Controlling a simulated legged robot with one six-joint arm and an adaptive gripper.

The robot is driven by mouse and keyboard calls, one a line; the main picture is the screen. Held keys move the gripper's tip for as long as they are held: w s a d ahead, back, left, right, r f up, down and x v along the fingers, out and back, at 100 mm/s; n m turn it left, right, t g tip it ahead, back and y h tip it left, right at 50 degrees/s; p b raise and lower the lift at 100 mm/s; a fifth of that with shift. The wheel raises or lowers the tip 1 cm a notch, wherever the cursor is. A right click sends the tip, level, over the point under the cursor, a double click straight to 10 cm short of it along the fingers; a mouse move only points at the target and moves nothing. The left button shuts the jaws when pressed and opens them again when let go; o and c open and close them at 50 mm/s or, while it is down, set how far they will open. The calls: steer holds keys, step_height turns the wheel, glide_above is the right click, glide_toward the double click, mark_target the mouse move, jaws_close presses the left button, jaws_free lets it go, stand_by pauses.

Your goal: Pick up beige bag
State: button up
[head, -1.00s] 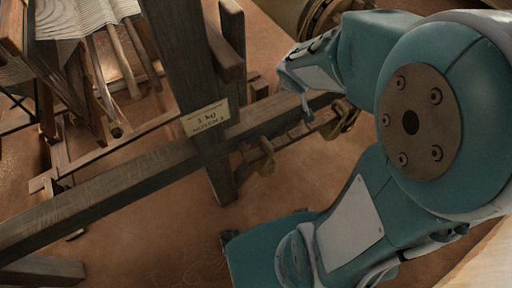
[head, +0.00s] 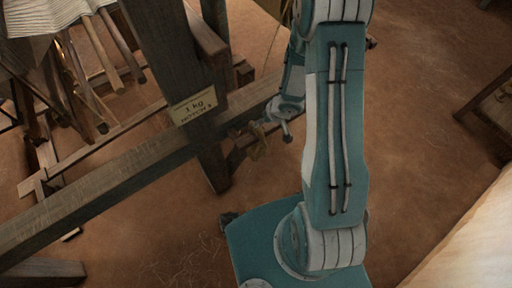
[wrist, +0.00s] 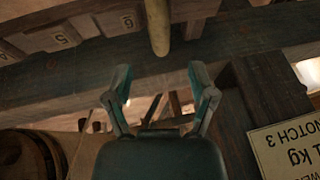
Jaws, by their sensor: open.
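A small yellowish-beige hanging shape (head: 258,148), which looks like the bag, is on the near side of the dark beam in the head view, just left of my gripper (head: 284,128). In the wrist view my gripper (wrist: 158,78) is open, with nothing between its fingers. A beige rounded, elongated thing (wrist: 158,27) shows at the top centre there, beyond the fingertips; I cannot tell whether it is the bag or a wooden part. The sign "1 kg NOTCH 3" (head: 194,105) is on the post left of my gripper, and upside down in the wrist view (wrist: 287,152).
A long wooden beam (head: 105,182) and an upright post (head: 165,50) stand close to my arm. Numbered tags (wrist: 62,38) line a beam in the wrist view. A round wooden thing (wrist: 30,152) is at lower left. Open floor (head: 430,110) lies to the right.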

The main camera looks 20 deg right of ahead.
steer(key=x, duration=0.7)
steer(key=shift+w+a, duration=0.15)
steer(key=shift+w, duration=0.05)
jaws_close()
